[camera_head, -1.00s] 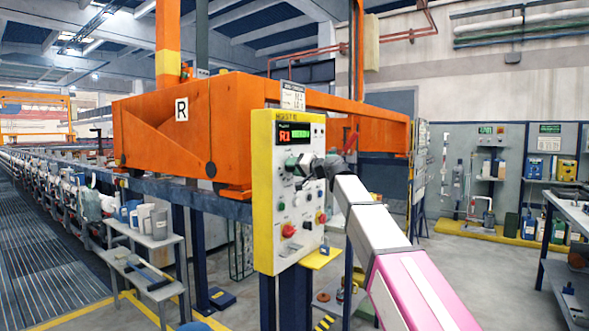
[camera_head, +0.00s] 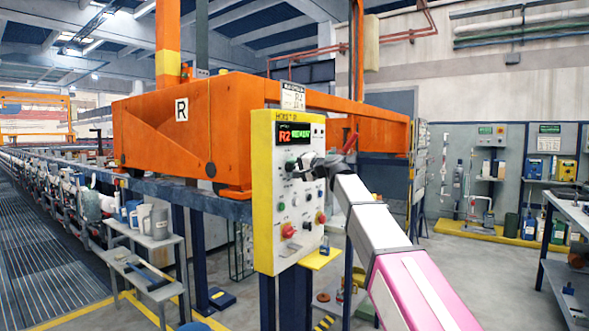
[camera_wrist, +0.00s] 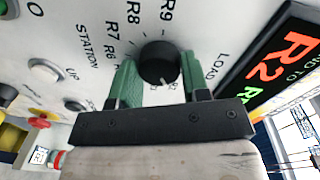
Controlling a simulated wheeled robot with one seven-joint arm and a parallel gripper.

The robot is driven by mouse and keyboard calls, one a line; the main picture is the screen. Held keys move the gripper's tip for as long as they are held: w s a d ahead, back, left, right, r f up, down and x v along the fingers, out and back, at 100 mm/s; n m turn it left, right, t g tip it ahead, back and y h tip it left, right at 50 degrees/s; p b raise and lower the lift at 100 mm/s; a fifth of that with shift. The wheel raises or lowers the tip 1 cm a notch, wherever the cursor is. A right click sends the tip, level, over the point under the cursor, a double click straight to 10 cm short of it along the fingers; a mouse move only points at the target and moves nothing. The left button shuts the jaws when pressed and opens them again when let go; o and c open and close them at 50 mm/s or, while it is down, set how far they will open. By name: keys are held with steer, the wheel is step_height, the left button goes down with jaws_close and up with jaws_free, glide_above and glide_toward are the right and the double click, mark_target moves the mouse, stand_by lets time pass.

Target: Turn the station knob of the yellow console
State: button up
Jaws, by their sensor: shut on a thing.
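The yellow console (camera_head: 262,200) with a pale front panel stands in the middle of the head view. Its display (camera_head: 294,135) reads R2 in red with green text beside it, and it also shows at the right of the wrist view (camera_wrist: 270,72). The black round station knob (camera_wrist: 159,62) is in the wrist view, with labels R6 to R9 and LOAD around it. My gripper (camera_wrist: 158,75) has its green fingers on both sides of the knob and is shut on it. In the head view my gripper (camera_head: 308,166) is at the panel's upper part, and it hides the knob.
Other buttons, including a red one (camera_head: 288,230), sit lower on the panel. An orange carriage (camera_head: 190,130) stands behind the console. A grey side table (camera_head: 150,240) is at the left, and a shelf unit (camera_head: 570,215) is at the right. Grey floor is open between.

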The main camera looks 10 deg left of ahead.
steer(key=o, duration=0.9)
steer(key=v, duration=1.1)
steer(key=d+f+g+h, duration=0.1)
steer(key=d+f+h, duration=0.3)
steer(key=f, duration=0.8)
steer(key=s+d+f+h, duration=0.1)
steer(key=d+f, duration=0.5)
steer(key=f, duration=0.6)
steer(key=d+f+g+h, duration=0.1)
steer(key=d+f+h, duration=0.25)
steer(key=f, duration=0.85)
steer(key=s+d+f+g+h, duration=0.1)
steer(key=s+d+f+h, duration=0.1)
steer(key=s+d+f, duration=0.4)
steer(key=s+d+f+g+h, duration=0.2)
steer(key=s+d+f, duration=0.5)
steer(key=f, duration=0.5)
steer(key=s+d+f+n+g+h, duration=0.1)
steer(key=s+d+f+g+h, duration=0.1)
steer(key=s+d+f, duration=0.4)
steer(key=shift+s+d+f+h, duration=0.1)
steer(key=shift+d+f+h, duration=0.35)
steer(key=shift+f, duration=0.4)
steer(key=shift+s+d+f+h, duration=0.2)
steer(key=shift+d+f, duration=0.4)
steer(key=shift+f, duration=0.3)
